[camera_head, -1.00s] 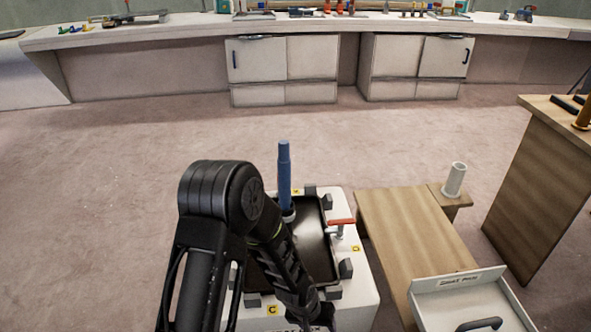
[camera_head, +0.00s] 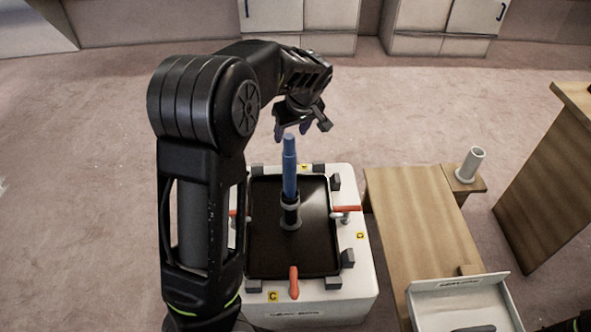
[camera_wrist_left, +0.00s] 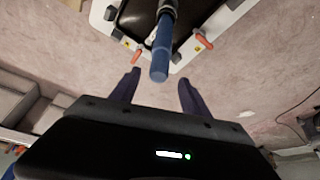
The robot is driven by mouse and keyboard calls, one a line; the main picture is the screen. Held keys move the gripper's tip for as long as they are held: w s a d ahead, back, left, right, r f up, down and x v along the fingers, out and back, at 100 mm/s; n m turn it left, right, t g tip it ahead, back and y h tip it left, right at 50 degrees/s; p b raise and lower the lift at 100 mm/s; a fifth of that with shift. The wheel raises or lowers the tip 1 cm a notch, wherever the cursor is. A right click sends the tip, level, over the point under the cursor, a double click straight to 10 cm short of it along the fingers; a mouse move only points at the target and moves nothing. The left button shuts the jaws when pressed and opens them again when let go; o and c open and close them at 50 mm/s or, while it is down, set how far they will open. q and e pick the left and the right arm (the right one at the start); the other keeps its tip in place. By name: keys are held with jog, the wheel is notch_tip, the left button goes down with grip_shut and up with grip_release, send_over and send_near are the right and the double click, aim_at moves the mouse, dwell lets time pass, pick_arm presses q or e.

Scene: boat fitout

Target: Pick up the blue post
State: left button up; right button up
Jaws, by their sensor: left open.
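The blue post (camera_head: 289,168) stands upright in a dark socket (camera_head: 290,216) on the black top of a white box (camera_head: 353,262). My left gripper (camera_head: 306,134) is open and empty, just above and behind the post's top in the head view. In the left wrist view the post (camera_wrist_left: 161,52) points toward the camera, and its tip lies beyond and roughly between the two open fingers (camera_wrist_left: 158,88). The fingers do not touch it in that view. My right gripper is not in view.
Red-handled clamps (camera_head: 346,209) and grey corner blocks surround the black top. A wooden bench (camera_head: 420,215) stands to the right, with a pale cylinder (camera_head: 471,164) on a small block and a white tray (camera_head: 460,289) at its near end. Open floor lies behind.

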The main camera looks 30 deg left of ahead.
aim_at(287, 144)
pick_arm(q)
jog(key=shift+x, duration=1.35)
jog(key=shift+b+x, duration=0.4)
jog(key=shift+x, duration=2.25)
jog(key=shift+w, duration=0.1)
grip_shut()
